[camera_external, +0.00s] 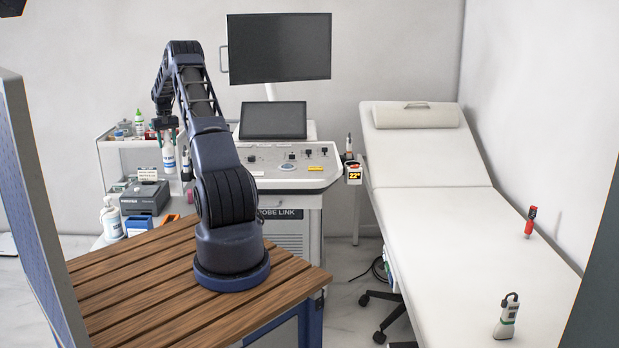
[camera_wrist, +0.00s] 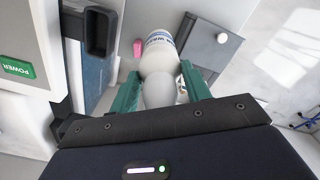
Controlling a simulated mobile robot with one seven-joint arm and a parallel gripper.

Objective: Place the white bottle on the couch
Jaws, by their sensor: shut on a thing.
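The white bottle (camera_external: 168,153) hangs upright in my gripper (camera_external: 167,131), in front of the shelf cart at the left of the external view. In the wrist view the bottle (camera_wrist: 158,58) sits between the green fingers of my gripper (camera_wrist: 160,92), which are shut on it near its narrow end. Some blue print shows on its body. The couch (camera_external: 455,235) is at the right of the external view, a long white surface with a raised head end. The couch is well away from my gripper.
Another white bottle (camera_external: 111,218) stands low on the cart. The couch's middle is clear.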

